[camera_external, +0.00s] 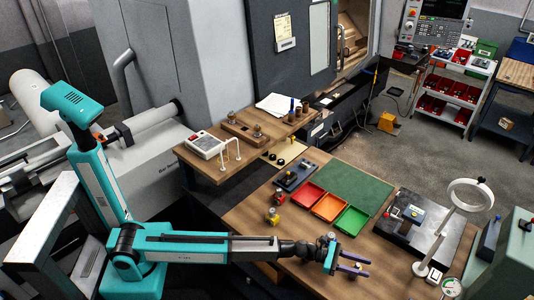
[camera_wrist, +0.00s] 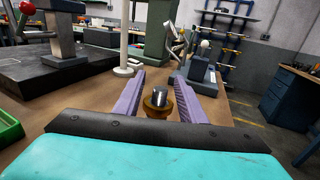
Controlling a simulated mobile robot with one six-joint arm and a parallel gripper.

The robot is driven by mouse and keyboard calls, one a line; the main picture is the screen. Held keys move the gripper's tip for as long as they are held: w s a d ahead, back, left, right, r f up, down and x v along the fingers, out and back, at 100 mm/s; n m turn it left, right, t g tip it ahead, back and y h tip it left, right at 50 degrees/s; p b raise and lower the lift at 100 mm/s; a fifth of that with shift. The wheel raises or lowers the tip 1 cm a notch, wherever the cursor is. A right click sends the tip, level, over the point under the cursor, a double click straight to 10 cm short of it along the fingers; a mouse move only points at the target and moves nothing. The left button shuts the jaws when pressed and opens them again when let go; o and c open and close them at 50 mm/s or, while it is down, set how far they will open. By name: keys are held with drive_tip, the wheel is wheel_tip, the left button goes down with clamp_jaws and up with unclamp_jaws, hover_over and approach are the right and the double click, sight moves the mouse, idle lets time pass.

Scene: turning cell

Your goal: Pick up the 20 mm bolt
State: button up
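A small upright piece with a grey metal cylindrical top and a brass-coloured lower part (camera_wrist: 158,100) stands between my gripper's purple fingers in the wrist view. It may be the 20 mm bolt; its size cannot be read. My gripper (camera_wrist: 160,85) is open, with a finger on each side of the piece and a visible gap at the right finger. In the external view my gripper (camera_external: 356,264) is low over the front of the wooden bench (camera_external: 310,268), and the piece is tiny there. Its lower end is partly hidden in the wrist view.
Red, orange and green trays (camera_external: 351,221) and a green mat (camera_external: 355,185) lie behind my gripper. A yellow piece (camera_external: 273,217) stands left of the trays.

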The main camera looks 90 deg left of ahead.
drive_tip(key=shift+x, duration=1.15)
clamp_jaws()
idle(1.0)
